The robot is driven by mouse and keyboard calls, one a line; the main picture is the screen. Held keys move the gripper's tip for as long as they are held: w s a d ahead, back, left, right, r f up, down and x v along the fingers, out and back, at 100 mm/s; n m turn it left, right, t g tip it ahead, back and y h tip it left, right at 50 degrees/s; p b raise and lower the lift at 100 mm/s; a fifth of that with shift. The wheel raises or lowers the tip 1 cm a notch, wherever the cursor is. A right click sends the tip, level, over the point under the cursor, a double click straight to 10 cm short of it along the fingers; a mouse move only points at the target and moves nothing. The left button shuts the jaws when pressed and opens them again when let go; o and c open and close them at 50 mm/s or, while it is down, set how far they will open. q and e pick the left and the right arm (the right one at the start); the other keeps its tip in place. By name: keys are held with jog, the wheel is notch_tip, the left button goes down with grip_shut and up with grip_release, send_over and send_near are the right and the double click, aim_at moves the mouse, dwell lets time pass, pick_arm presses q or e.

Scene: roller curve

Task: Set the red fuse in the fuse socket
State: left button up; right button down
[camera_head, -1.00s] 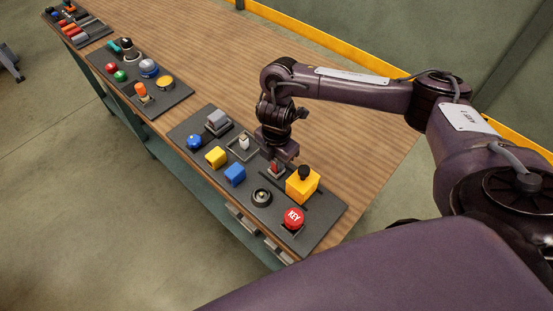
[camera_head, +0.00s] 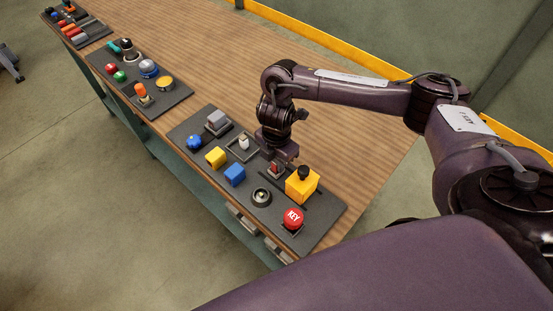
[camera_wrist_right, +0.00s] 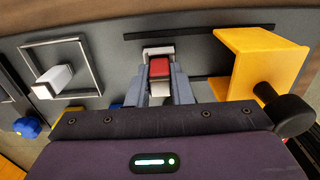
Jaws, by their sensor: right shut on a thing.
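The red fuse (camera_wrist_right: 159,68) shows between the two grey fingers of my right gripper (camera_wrist_right: 160,88) in the right wrist view. The gripper is shut on it. A pale grey holder (camera_wrist_right: 158,52), which looks like the fuse socket, shows right behind and around the fuse. Whether the fuse is fully seated in it cannot be told. In the head view the right gripper (camera_head: 279,163) points down at the panel, with the red fuse (camera_head: 275,171) small at its tips. My left gripper is not in view.
A yellow block with a black knob (camera_head: 302,185) stands close to the right of the gripper. A white switch in a square frame (camera_head: 243,144) is to its left. The wooden table behind is clear.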

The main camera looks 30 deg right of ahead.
jog(key=shift+f, duration=0.15)
dwell(0.8)
jog(key=c, duration=1.2)
grip_release()
jog(key=shift+c, duration=0.2)
jog(key=shift+c, duration=0.5)
jog(key=shift+r+p, duration=3.5)
jog(key=shift+f, duration=0.1)
